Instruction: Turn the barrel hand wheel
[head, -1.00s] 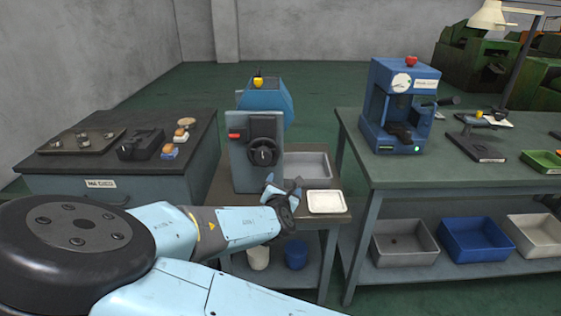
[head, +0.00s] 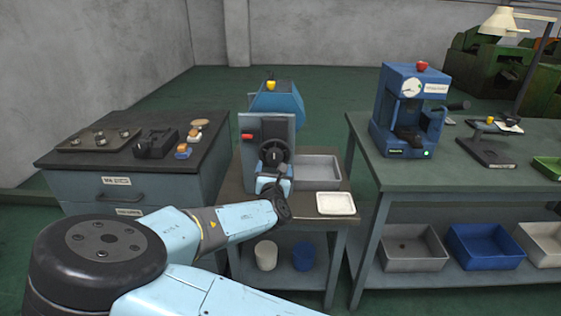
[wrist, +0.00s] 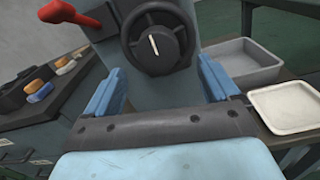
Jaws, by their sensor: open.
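The barrel machine has a blue barrel (head: 277,101) behind a grey-blue upright panel. A black hand wheel (head: 274,153) with a white mark is on the panel's front. In the wrist view the hand wheel (wrist: 157,40) is ahead of my gripper, near the top centre, with its white mark close to upright. My gripper (wrist: 165,88) is open, its blue fingers apart on either side of the panel below the wheel. It looks empty and I see no contact with the wheel. In the head view my gripper (head: 273,178) is just below and in front of the wheel, covering its lower part.
A red lever (wrist: 67,14) stands up-left of the wheel. A grey bin (head: 317,169) and a white tray (head: 336,203) sit right of the machine on the small table. A dark-topped bench (head: 75,160) stands left, a green-topped bench (head: 470,180) right.

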